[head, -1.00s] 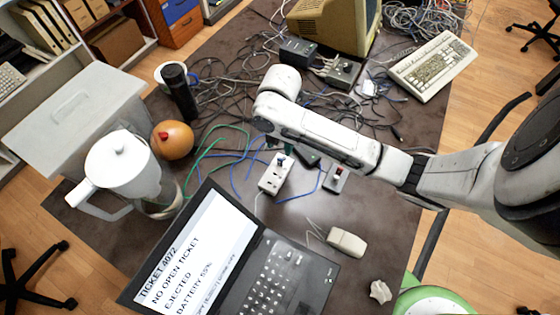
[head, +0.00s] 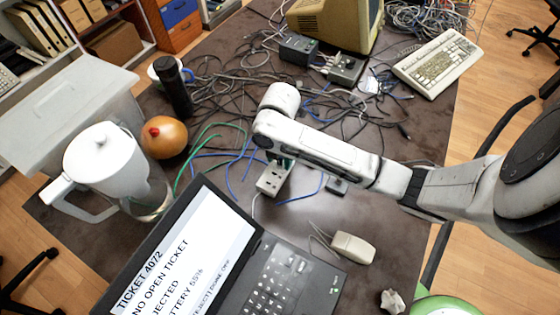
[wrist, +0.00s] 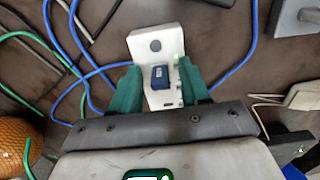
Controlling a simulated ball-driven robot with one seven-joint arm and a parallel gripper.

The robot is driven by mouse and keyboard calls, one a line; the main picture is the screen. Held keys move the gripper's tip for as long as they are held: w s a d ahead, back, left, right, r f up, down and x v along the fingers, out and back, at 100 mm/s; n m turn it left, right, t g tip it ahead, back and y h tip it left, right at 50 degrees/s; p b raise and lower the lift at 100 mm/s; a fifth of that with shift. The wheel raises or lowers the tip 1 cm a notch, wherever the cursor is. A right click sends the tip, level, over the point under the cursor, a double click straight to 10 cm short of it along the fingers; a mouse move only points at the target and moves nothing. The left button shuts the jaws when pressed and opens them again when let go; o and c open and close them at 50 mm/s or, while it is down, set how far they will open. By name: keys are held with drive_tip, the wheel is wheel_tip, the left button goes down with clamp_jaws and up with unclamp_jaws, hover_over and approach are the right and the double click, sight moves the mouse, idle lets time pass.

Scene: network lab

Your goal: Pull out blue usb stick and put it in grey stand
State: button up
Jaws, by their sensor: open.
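The blue USB stick (wrist: 160,77) stands in the white hub block (wrist: 155,45) in the wrist view. My gripper (wrist: 158,70) has its green fingers apart, one on each side of the stick; I cannot tell whether they touch it. In the head view the hub (head: 272,181) lies under my forearm, and the arm hides the stick. A small grey block (head: 337,185), perhaps the grey stand, sits right of the hub, partly covered by my arm. A grey block (wrist: 296,16) also shows at the wrist view's top right.
Green and blue cables run close left of the hub. An orange round object (head: 164,138) and a white jug (head: 105,160) stand at left.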

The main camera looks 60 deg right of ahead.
drive_tip(key=shift+c, duration=0.4)
idle(0.6)
clamp_jaws()
idle(0.4)
drive_tip(key=shift+r, duration=0.1)
drive_tip(key=shift+r+p, duration=2.5)
drive_tip(key=shift+r, duration=0.45)
drive_tip(key=shift+r+p, duration=1.55)
drive_tip(key=shift+r, duration=0.45)
drive_tip(key=shift+d+f, duration=0.1)
